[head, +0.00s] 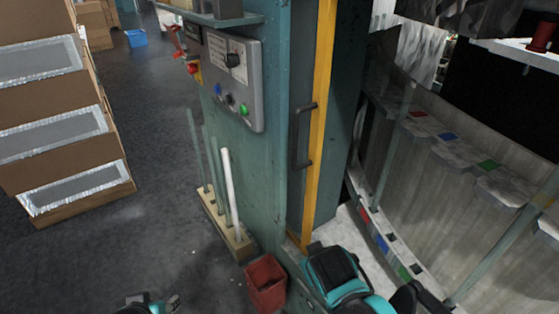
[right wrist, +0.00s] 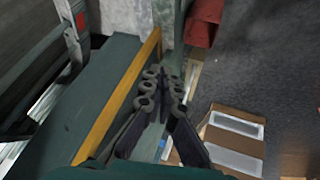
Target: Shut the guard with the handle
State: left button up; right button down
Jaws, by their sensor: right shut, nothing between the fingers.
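The guard (head: 345,110) is a tall dark green panel with a yellow edge strip, beside the machine's open interior. A black bar handle (head: 294,140) stands upright along the yellow strip. The guard (right wrist: 95,85) and its yellow edge also show in the right wrist view, where I cannot make out the handle. My right gripper (right wrist: 163,88) is shut and empty close beside the yellow edge. In the head view my right arm is at the bottom, below the handle. Part of what looks like my left gripper (head: 172,303) shows at the bottom edge; its jaws are unclear.
A control box (head: 225,75) with buttons is on the machine's front. A wooden rack (head: 232,240) of tubes and a red bin (head: 266,283) stand on the floor below. Cardboard boxes (head: 50,100) stack at left. Curved rack walls (head: 440,180) fill the right.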

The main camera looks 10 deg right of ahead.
jog(key=w+r+n+t+h+p, duration=0.2)
jog(key=w+r+n+h+p, duration=0.25)
jog(key=w+r, duration=0.45)
jog(key=w+a+r+n+t+h+p, duration=0.3)
jog(key=w+a+r+n+t+h, duration=0.15)
jog(key=w+a+r, duration=0.5)
jog(key=w+d+b, duration=0.2)
jog(key=d, duration=0.4)
jog(key=shift+w+d+m+t, duration=0.2)
jog(key=shift+d+m+t, duration=0.1)
jog(key=shift+m+t, duration=0.1)
jog(key=shift+s+r, duration=0.1)
